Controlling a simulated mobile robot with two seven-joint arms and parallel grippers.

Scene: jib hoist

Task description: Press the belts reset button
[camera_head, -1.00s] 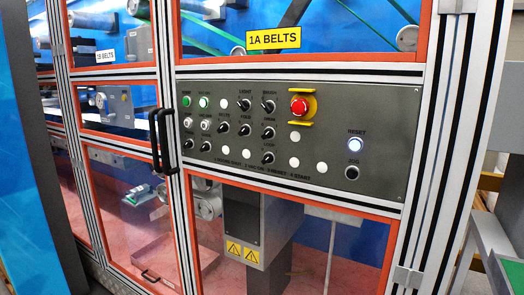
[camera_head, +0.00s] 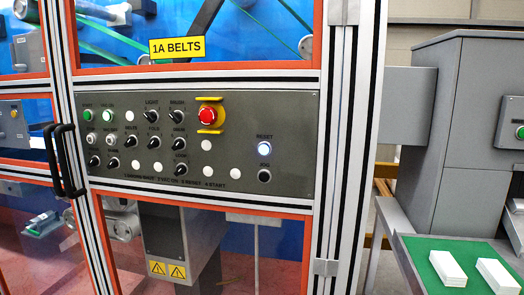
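The reset button (camera_head: 265,149) is a lit white-blue round button under the label RESET, on the right part of the grey control panel (camera_head: 290,112). A black JOG button (camera_head: 264,176) sits just below it. The yellow sign (camera_head: 178,47) above the panel reads 1A BELTS. A red emergency stop (camera_head: 208,115) with yellow guards is left of the reset button. Neither of my grippers shows in the head view.
Black door handles (camera_head: 67,160) stick out left of the panel. An aluminium post (camera_head: 345,150) stands right of it. Further right are a grey machine (camera_head: 440,130) and a green mat (camera_head: 428,250) with white stacks on it.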

